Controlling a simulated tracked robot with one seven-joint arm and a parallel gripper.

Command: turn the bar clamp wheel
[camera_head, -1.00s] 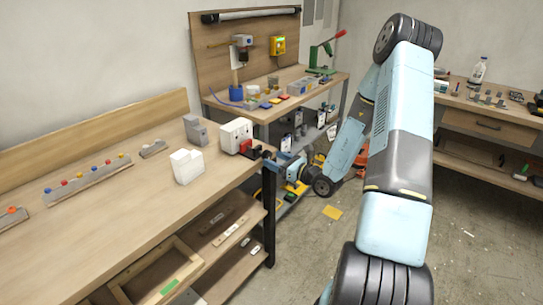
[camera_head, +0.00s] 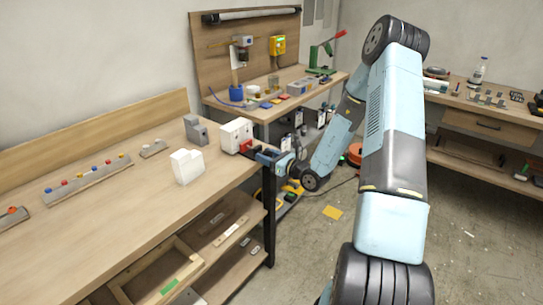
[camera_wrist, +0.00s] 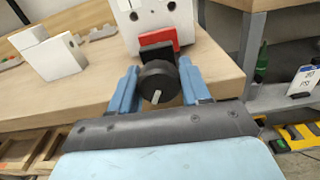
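The bar clamp wheel (camera_wrist: 158,84) is a round black knob with a pale mark on its face. It sits in front of a red clamp piece (camera_wrist: 163,38) on a white block (camera_wrist: 130,14) at the bench edge. In the head view the red piece (camera_head: 246,146) and white block (camera_head: 235,131) show at the bench's right end, with the wheel hidden or too small to tell. My gripper (camera_wrist: 159,72) is open, its blue fingers on either side of the wheel. I cannot tell whether they touch it. It also shows in the head view (camera_head: 262,155).
A white block-shaped object (camera_head: 186,166) and a grey block (camera_head: 196,130) stand on the bench left of the clamp. The wooden bench (camera_head: 110,205) ends just under my gripper. A second bench with tools (camera_head: 300,92) is behind.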

